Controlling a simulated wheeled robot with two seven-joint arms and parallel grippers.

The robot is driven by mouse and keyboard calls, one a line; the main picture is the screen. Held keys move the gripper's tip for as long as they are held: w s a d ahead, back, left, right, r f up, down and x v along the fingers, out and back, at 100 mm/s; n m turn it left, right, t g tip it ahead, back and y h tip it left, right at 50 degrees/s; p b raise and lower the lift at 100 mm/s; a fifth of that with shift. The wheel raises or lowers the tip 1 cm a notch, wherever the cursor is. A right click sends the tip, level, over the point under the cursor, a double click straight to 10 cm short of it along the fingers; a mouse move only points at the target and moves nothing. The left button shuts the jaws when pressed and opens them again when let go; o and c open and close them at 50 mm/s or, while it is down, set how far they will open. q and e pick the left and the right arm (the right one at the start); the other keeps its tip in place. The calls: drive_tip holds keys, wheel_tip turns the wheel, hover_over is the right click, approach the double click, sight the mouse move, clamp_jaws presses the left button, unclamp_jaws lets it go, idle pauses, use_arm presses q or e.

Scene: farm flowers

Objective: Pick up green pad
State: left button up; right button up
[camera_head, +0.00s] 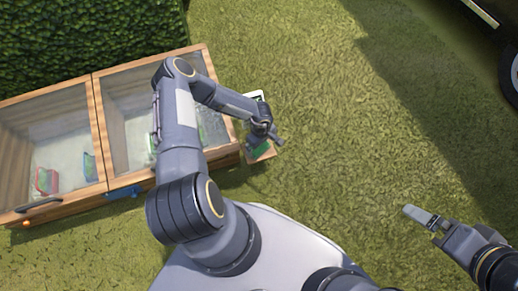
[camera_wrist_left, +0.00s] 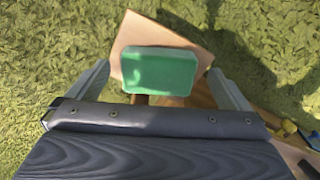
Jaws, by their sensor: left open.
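The green pad (camera_wrist_left: 160,72) lies on a tan wooden board (camera_wrist_left: 140,34), between the two fingers of my left gripper (camera_wrist_left: 159,68) in the left wrist view. The fingers are open, one on each side of the pad, with a gap on both sides. In the head view my left gripper (camera_head: 268,134) hangs over the board (camera_head: 262,156) and covers part of the pad (camera_head: 261,148). My right gripper (camera_head: 424,217) is low over the grass at the right; its finger opening is not clear.
A wooden box with glass lids (camera_head: 97,130) stands at the left, holding a red item (camera_head: 47,181) and a green item (camera_head: 89,164). A hedge (camera_head: 90,35) is behind it. A dark vehicle (camera_head: 490,15) is at the upper right. The grass between is clear.

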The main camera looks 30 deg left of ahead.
sight(261, 148)
use_arm(q)
wheel_tip(261, 148, down, 3)
drive_tip(key=shift+f+b, duration=0.15)
drive_tip(key=shift+b, duration=0.4)
use_arm(e)
drive_tip(key=shift+f, duration=0.95)
use_arm(q)
drive_tip(key=c, duration=0.9)
use_arm(e)
drive_tip(key=shift+r, duration=0.1)
use_arm(q)
drive_tip(key=shift+d+r+p, duration=0.25)
drive_tip(key=shift+r+p, duration=0.35)
drive_tip(key=shift+p, duration=0.05)
wheel_tip(261, 148, up, 7)
drive_tip(key=p, duration=0.3)
drive_tip(key=shift+f+p, duration=0.1)
drive_tip(key=shift+p, duration=0.2)
drive_tip(key=d+p, duration=0.1)
drive_tip(key=d, duration=0.5)
drive_tip(key=d+p, duration=0.1)
drive_tip(key=d, duration=0.6)
drive_tip(key=d+f+p, duration=0.1)
drive_tip(key=d, duration=0.5)
drive_tip(key=shift+s+d, duration=0.15)
drive_tip(key=shift+d, duration=0.2)
use_arm(e)
wheel_tip(261, 148, up, 8)
drive_tip(key=shift+f, duration=0.25)
